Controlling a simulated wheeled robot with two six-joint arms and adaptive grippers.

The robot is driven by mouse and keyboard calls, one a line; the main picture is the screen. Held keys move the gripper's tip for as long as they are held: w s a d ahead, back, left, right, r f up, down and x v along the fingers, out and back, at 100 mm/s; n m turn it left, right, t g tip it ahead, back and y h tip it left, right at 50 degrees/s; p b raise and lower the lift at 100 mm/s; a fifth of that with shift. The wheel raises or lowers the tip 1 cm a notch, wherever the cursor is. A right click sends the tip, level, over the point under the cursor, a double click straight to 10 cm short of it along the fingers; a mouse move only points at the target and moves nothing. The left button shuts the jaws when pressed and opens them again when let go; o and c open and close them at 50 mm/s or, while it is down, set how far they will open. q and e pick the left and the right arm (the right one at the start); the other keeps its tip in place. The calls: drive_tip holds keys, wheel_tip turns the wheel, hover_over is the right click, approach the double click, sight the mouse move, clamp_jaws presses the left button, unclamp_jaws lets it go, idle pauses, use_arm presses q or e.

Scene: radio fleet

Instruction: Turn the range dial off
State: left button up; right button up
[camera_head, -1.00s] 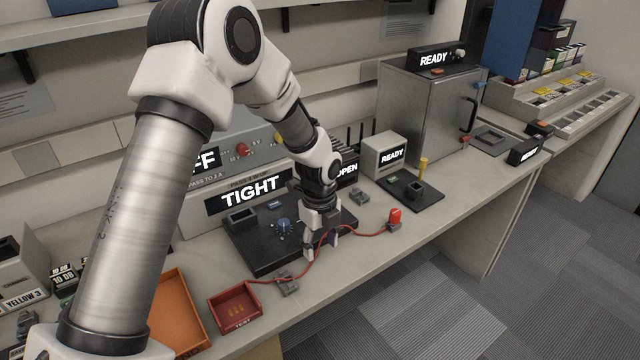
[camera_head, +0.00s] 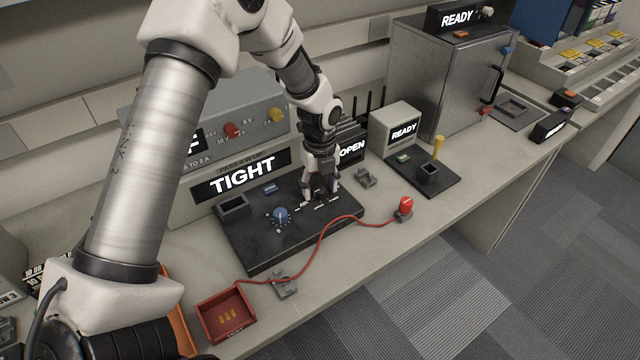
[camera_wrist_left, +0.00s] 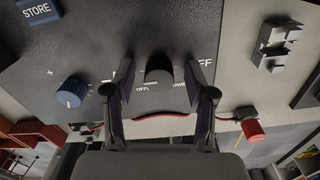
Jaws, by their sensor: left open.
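My left gripper (camera_head: 320,192) points down over the right part of the black panel (camera_head: 270,248). In the left wrist view its two fingers (camera_wrist_left: 160,75) are spread apart, one on each side of a dark round dial (camera_wrist_left: 159,70). In the head view the gripper hides the dial. A blue knob (camera_head: 281,217) stands to the left on the same panel and also shows in the left wrist view (camera_wrist_left: 71,93). My right gripper is not in view.
A "TIGHT" display (camera_head: 240,173) stands behind the panel. A red cord (camera_head: 325,233) runs in front of it to a red-capped plug (camera_head: 406,207). A red tray (camera_head: 226,314) lies at the front left.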

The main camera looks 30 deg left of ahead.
use_arm(q)
drive_tip(key=shift+s+d+r, duration=0.2)
drive_tip(key=shift+s+r, duration=0.05)
drive_tip(key=shift+r, duration=0.05)
drive_tip(key=shift+c, duration=0.7)
clamp_jaws()
